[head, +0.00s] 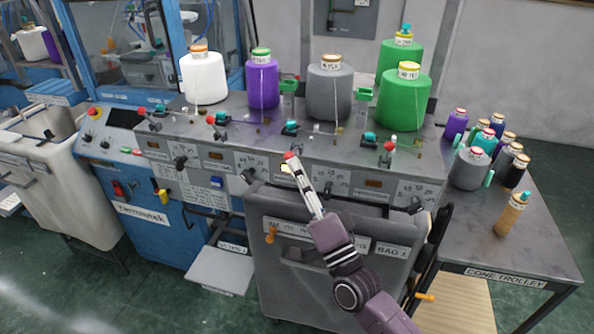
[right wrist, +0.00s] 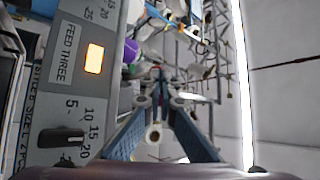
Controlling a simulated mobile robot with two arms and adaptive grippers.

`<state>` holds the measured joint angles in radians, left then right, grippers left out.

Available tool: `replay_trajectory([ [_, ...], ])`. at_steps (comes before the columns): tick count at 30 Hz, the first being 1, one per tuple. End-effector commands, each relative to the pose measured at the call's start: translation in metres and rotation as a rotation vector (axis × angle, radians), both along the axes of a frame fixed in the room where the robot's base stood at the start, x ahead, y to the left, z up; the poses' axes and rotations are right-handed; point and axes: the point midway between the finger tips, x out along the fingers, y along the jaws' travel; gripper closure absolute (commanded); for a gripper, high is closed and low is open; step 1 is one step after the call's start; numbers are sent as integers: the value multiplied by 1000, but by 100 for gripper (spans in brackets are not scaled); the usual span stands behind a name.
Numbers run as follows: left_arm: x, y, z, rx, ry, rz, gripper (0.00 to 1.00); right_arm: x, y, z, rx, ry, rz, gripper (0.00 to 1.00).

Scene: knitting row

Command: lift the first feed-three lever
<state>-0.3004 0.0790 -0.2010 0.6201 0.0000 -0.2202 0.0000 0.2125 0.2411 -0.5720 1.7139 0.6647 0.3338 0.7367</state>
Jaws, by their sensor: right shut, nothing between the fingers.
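My right gripper (head: 294,166) is shut and empty, reaching up in front of the machine's control ledge. A red knob (head: 289,155) shows right at its fingertips; I cannot tell whether they touch. Other red-knobbed levers stand along the ledge: at the left (head: 141,111), left of middle (head: 211,119) and right (head: 390,145). In the right wrist view my shut fingers (right wrist: 158,80) point past a grey panel (right wrist: 125,60). Which lever is the first feed-three one is not clear. My left gripper is out of view.
White (head: 204,80), purple (head: 262,83), grey (head: 330,90) and green (head: 403,100) yarn cones stand on the machine top behind the levers. A grey bin (head: 300,275) stands below the ledge. A cone trolley (head: 540,245) with several small cones is at the right.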

Motion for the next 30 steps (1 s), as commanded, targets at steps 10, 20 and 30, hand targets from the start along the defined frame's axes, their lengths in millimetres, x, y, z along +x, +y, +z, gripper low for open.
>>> replay_trajectory([
  [10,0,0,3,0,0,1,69,0,0,8,0,0,0,100],
  [20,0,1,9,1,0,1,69,6,-2,30,1,-2,0,100],
  [30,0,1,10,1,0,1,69,19,-6,53,1,-2,0,100],
])
